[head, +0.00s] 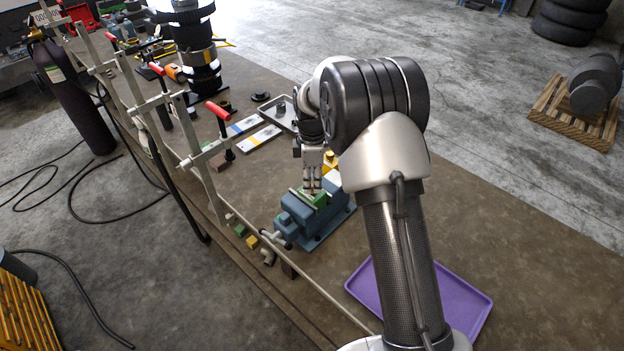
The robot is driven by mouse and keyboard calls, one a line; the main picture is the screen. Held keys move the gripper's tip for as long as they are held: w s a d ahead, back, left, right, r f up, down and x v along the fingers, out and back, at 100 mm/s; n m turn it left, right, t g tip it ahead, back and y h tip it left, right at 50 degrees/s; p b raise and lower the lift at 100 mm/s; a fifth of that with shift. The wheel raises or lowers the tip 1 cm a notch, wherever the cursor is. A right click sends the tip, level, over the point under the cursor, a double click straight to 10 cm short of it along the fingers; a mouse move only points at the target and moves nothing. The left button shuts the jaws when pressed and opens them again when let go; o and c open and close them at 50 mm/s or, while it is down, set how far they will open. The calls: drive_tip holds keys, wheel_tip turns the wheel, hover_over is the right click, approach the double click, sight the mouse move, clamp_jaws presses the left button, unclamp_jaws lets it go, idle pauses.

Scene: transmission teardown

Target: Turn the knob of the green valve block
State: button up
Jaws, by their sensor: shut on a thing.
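The green valve block (319,199) is clamped in the jaws of a blue-grey bench vise (293,212) near the middle of the workbench. My gripper (312,188) points down over the block, its fingers closed at the block's top. The knob is hidden between or behind the fingers, so its angle cannot be told. My arm crosses the right side of the view and hides part of the bench behind it.
A purple tray (462,296) lies on the bench to the right of the vise. Small green and yellow blocks lie left of it. Red-handled clamps (218,111) stand along a rail on the left edge. A dark metal tray (284,113) lies behind the vise.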

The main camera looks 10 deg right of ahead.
sight(312, 183)
drive_tip(key=o, duration=1.1)
wheel_tip(312, 183, up, 12)
drive_tip(key=shift+r, duration=0.1)
idle(0.4)
